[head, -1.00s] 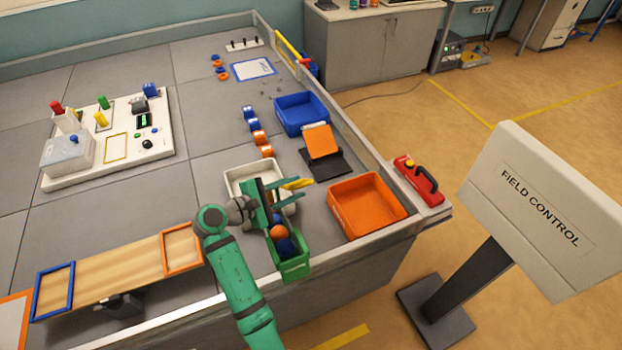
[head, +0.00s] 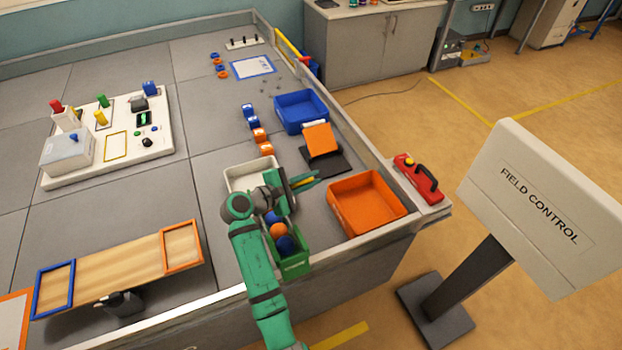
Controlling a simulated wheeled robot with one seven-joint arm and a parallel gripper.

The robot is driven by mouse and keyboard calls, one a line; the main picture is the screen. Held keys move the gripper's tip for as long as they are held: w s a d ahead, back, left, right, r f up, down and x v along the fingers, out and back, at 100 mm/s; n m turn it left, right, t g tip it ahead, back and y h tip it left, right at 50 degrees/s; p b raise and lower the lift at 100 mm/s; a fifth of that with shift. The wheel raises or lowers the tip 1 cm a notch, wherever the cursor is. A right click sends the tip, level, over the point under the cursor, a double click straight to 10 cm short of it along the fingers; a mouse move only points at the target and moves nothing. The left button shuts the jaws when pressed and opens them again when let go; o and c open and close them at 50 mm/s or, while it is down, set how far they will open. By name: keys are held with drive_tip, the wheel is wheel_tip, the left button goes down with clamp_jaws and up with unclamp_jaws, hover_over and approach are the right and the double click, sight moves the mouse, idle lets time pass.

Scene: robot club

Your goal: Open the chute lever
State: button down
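My gripper (head: 312,179) is over the right side of the white tray (head: 236,178), pointing right. A small yellow piece (head: 303,184) shows at its fingers. I cannot tell whether this is the chute lever or whether the fingers touch it. The fingers are seen nearly edge-on, so their gap is unclear. Just below is a green open box (head: 296,266) at the table's front edge, holding blue balls and an orange ball (head: 278,230). My wrist and forearm hide part of the white tray and the box's left side. No other lever is clear near the gripper.
An orange bin (head: 367,203) stands right of my gripper. A tilted orange plate on a black base (head: 322,160) and a blue bin (head: 301,112) lie behind. A wooden board (head: 120,268) is at left. A red case (head: 418,180) sits at the right edge.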

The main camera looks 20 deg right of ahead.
drive_tip(key=shift+s+f, duration=0.6)
drive_tip(key=shift+f, duration=0.25)
drive_tip(key=shift+s+f, duration=0.6)
drive_tip(key=shift+f, duration=0.2)
drive_tip(key=c, duration=1.8)
unclamp_jaws()
drive_tip(key=shift+o, duration=0.2)
drive_tip(key=shift+r, duration=0.1)
drive_tip(key=v, duration=1)
drive_tip(key=shift+a, duration=0.4)
